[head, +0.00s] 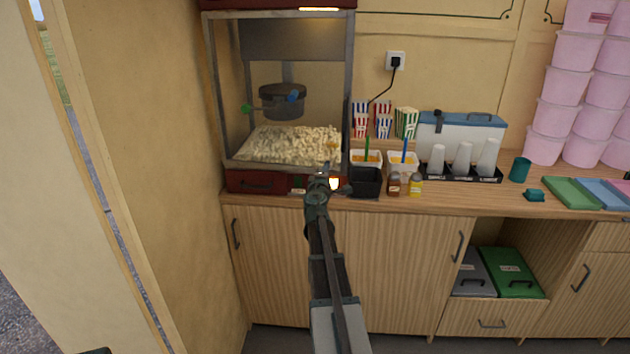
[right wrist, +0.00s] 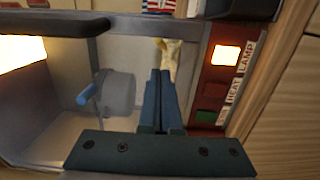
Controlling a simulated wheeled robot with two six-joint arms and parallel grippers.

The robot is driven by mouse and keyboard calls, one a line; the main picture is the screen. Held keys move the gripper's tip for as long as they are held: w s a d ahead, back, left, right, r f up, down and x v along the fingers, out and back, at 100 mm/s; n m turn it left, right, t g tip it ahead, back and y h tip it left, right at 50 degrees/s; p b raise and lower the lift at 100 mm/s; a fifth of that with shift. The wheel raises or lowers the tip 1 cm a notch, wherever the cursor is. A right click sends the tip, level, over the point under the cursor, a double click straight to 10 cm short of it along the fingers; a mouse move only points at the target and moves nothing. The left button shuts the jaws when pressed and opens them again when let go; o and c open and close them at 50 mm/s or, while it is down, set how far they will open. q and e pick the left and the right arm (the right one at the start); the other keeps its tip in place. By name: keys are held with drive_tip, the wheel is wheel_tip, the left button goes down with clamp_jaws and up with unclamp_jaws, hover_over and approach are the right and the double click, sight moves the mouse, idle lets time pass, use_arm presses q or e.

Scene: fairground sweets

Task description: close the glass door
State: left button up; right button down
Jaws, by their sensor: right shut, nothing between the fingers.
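The popcorn machine (head: 265,182) stands on the counter at the left, with a metal frame and a red base. Its clear glass door is hard to make out, and I cannot tell how far open it stands. Popcorn (head: 285,142) lies heaped inside below a hanging kettle (head: 283,101). My right gripper (head: 325,176) is at the machine's lower front right, by the lit switch. In the right wrist view its fingers (right wrist: 166,75) are together and empty, pointing at the lower frame beside the red HEAT LAMP panel (right wrist: 222,80).
Pink tubs (head: 555,115) are stacked at the far right. A wall (head: 150,150) closes the left side. The counter front edge is close below the gripper.

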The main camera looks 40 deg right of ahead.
sight(329, 159)
drive_tip(key=x, duration=0.5)
drive_tip(key=shift+d+r, duration=0.2)
drive_tip(key=shift+r, duration=0.1)
drive_tip(key=shift+w+d, duration=0.1)
drive_tip(key=shift+d, duration=0.1)
drive_tip(key=shift+a, duration=0.1)
drive_tip(key=v, duration=0.4)
drive_tip(key=s+v, duration=0.1)
drive_tip(key=shift+s, duration=0.3)
drive_tip(key=s, duration=0.9)
drive_tip(key=shift+a, duration=0.4)
